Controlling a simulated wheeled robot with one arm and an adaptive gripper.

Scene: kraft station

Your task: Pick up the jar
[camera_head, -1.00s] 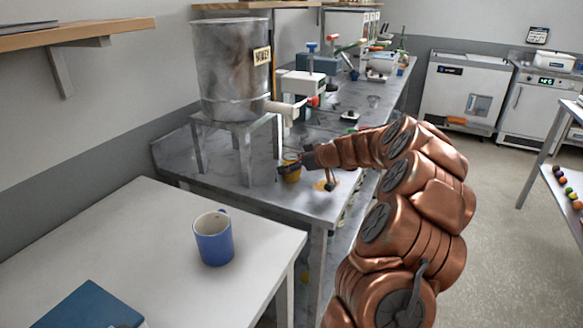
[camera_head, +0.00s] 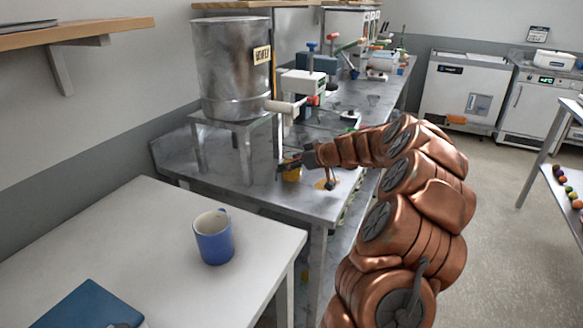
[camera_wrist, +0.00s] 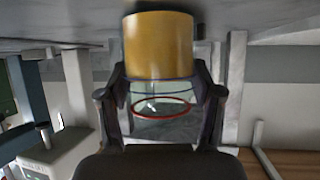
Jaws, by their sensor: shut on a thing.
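The jar (camera_head: 291,174) is at the near end of the metal table, by the stand's legs and below the tank's spout. In the wrist view the jar (camera_wrist: 158,45) is clear glass with amber honey in its base part and a red ring at its open mouth. That view is upside down, with the tabletop at the top. My gripper (camera_head: 288,164) is shut on the jar, one finger on each side. In the wrist view, my gripper (camera_wrist: 160,78) holds the glass above the honey. The jar's base is at or very near the tabletop; I cannot tell whether it touches.
A metal honey tank (camera_head: 232,70) on a stand (camera_head: 245,150) rises close by the jar. A blue mug (camera_head: 213,240) and a blue book (camera_head: 88,308) are on the white table (camera_head: 150,225) in front.

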